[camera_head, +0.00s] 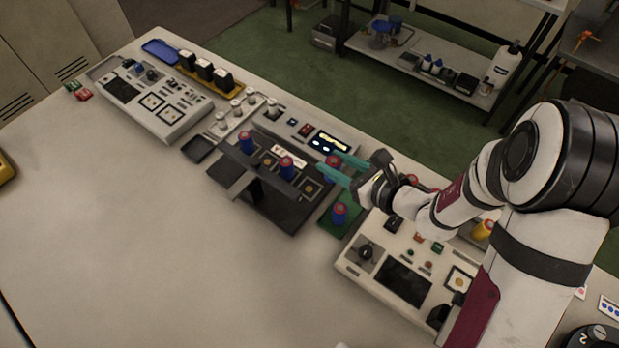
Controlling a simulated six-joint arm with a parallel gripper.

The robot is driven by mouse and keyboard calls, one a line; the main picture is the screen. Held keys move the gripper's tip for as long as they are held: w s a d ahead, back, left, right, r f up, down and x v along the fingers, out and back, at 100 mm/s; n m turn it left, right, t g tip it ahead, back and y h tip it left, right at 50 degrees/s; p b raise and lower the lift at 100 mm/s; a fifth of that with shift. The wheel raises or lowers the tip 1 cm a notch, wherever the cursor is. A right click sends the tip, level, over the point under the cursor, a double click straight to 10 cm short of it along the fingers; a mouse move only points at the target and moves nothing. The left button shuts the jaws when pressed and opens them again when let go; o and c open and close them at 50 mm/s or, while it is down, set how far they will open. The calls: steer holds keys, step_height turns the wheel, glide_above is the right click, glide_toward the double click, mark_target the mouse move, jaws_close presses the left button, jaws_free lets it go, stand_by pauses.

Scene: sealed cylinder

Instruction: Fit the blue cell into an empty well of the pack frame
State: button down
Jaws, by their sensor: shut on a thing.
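The dark pack frame (281,212) sits on the table left of my gripper. Two blue cells with red tops stand upright in it, one at the back left (246,145) and one near the middle (287,170). Between and beside them show empty wells with yellowish, ringed bottoms. My gripper (331,168), with teal fingers, is shut on another red-topped blue cell (333,161) near the frame's right end. Its lower part is mostly hidden by a finger, so its height is unclear. One more blue cell (339,214) stands on a green tray (330,228) below my gripper.
A grey unit with a lit display (328,143) stands just behind the frame. A cream control panel (405,282) stands to the right, under my arm. Another panel (150,102) and a yellow tray with black-capped items (229,86) lie back left. The front-left table is clear.

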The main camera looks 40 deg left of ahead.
steer(key=a+f, duration=0.1)
steer(key=s+a+f, duration=0.1)
steer(key=a, duration=0.1)
steer(key=a+f, duration=0.1)
steer(key=a, duration=0.1)
steer(key=shift+s+f, duration=0.15)
steer(key=shift+s, duration=0.2)
steer(key=shift+a+f, duration=0.1)
steer(key=shift+f, duration=1.9)
steer(key=c, duration=0.7)
jaws_free()
steer(key=shift+c, duration=0.2)
